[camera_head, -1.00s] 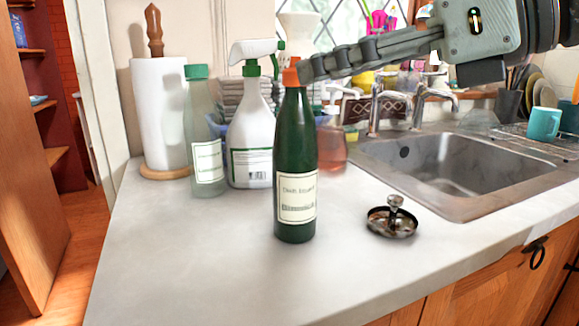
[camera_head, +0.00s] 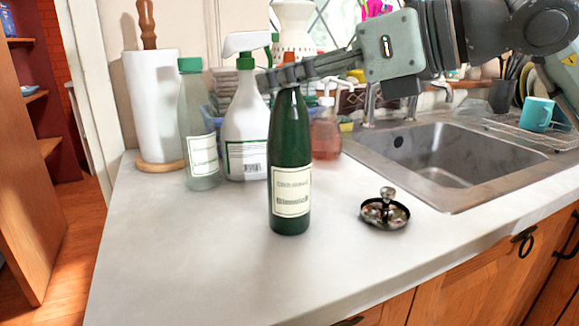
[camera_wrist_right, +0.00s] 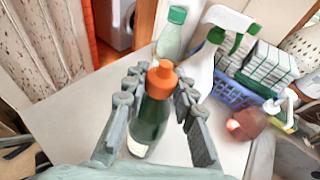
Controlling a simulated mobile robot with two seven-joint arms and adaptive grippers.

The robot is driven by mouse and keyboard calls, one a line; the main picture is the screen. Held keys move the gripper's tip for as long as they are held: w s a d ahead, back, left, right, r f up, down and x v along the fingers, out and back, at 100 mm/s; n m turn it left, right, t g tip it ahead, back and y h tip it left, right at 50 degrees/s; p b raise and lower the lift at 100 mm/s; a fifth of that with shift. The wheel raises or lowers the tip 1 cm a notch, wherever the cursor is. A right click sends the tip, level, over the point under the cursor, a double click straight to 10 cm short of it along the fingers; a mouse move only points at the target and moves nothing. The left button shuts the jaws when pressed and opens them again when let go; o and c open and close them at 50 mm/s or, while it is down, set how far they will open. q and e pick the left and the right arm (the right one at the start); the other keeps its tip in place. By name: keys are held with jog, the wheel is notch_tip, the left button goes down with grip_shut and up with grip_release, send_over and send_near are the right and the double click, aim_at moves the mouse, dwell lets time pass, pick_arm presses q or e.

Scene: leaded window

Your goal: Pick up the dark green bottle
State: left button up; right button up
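The dark green bottle (camera_head: 290,150) stands upright on the counter, with a cream label on its front. Its orange cap shows in the right wrist view (camera_wrist_right: 161,79) and is mostly hidden by the gripper in the head view. My right gripper (camera_head: 278,80) reaches in from the right at the bottle's neck. In the right wrist view its two fingers (camera_wrist_right: 160,84) are spread on either side of the cap and neck, with small gaps visible. My left gripper is not in view.
A pale green bottle (camera_head: 199,130) and a white spray bottle (camera_head: 246,130) stand close behind on the left, beside a paper towel roll (camera_head: 153,105). A sink strainer (camera_head: 385,212) lies right of the bottle, before the sink (camera_head: 440,155). The front counter is clear.

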grip_shut()
jog(key=shift+r, duration=0.1)
jog(key=shift+r, duration=0.1)
